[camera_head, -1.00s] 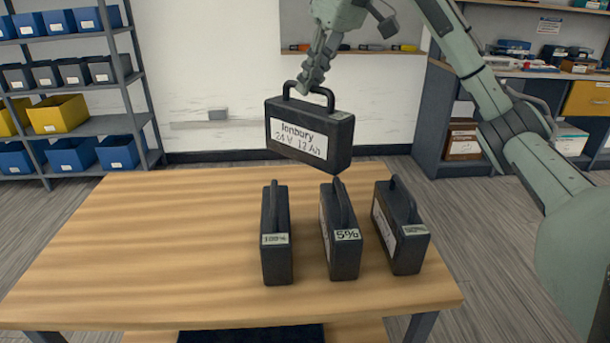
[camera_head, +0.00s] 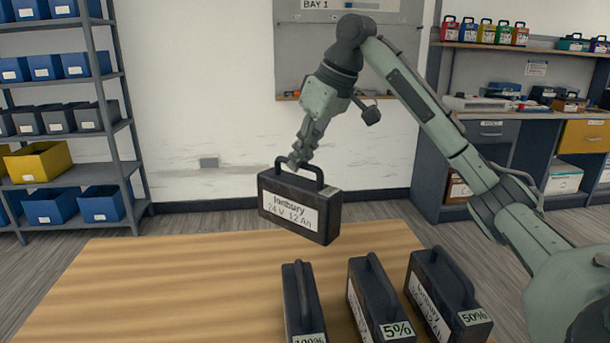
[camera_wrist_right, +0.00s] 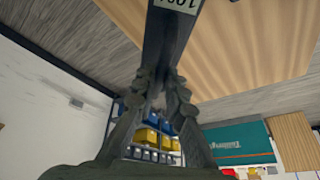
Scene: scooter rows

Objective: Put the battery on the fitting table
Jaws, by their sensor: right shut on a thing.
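My right gripper (camera_head: 296,161) is shut on the handle of a black battery (camera_head: 300,207) with a white label reading Ionbury 24 V 12 Ah. The battery hangs almost upright, slightly tilted, above the far part of a wooden table (camera_head: 150,290). In the right wrist view the held battery (camera_wrist_right: 170,45) runs up from the fingers; a partly cut, upside-down label on it seems to start with 100. I cannot tell whether this table is the fitting table. My left gripper is not in view.
Three similar batteries stand on the table, marked 100% (camera_head: 303,305), 5% (camera_head: 372,300) and 50% (camera_head: 446,297). The table's left part is clear. A bin shelf (camera_head: 125,165) stands at the left, a cabinet (camera_head: 490,135) at the back right.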

